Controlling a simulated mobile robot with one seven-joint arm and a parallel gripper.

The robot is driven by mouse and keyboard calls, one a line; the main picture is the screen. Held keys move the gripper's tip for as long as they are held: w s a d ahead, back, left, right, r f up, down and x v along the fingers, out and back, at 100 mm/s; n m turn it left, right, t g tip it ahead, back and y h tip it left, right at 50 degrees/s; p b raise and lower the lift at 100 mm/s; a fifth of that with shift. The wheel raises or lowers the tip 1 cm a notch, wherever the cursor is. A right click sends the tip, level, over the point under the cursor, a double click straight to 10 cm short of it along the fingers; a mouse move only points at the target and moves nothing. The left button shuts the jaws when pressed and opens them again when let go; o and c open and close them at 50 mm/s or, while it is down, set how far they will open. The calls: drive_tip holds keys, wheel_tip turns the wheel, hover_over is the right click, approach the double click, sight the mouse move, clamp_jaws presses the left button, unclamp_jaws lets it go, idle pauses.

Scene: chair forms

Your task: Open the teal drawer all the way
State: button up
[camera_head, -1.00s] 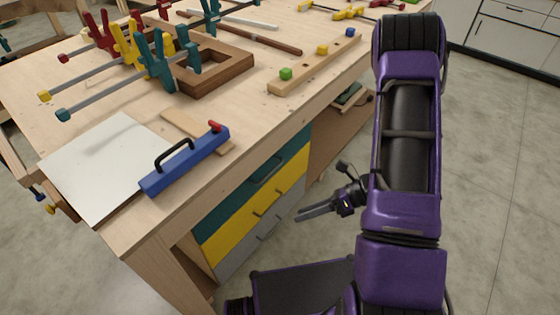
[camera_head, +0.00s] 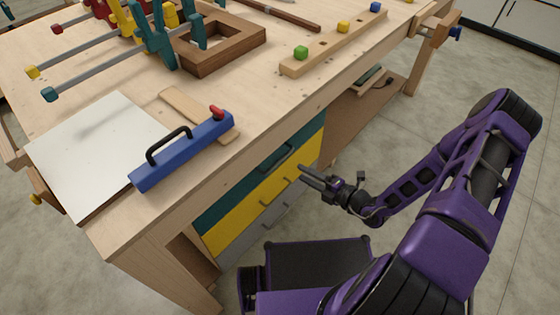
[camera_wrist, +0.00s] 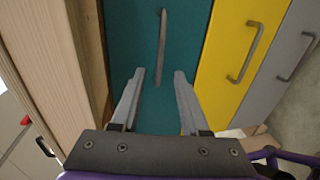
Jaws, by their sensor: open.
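The teal drawer (camera_head: 246,172) is the top one of three in the workbench, above a yellow and a grey one. Its front looks flush with the others. Its dark bar handle (camera_head: 277,157) also shows in the wrist view (camera_wrist: 161,50). My gripper (camera_head: 303,174) is in front of the drawers, to the right of the handle in the head view. In the wrist view my gripper (camera_wrist: 159,74) is open, with its fingers either side of the handle's line. The gap between the fingers is empty, and the handle's near end lies about level with the fingertips.
The yellow drawer (camera_head: 240,212) and grey drawer (camera_head: 246,232) are below, with handles sticking out. The workbench top (camera_head: 270,105) overhangs the drawers. A blue tool (camera_head: 183,150) lies near its edge. The floor to the right is open.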

sight(281, 161)
drive_tip(key=b+x, duration=0.1)
drive_tip(key=x, duration=1)
clamp_jaws()
idle(1.1)
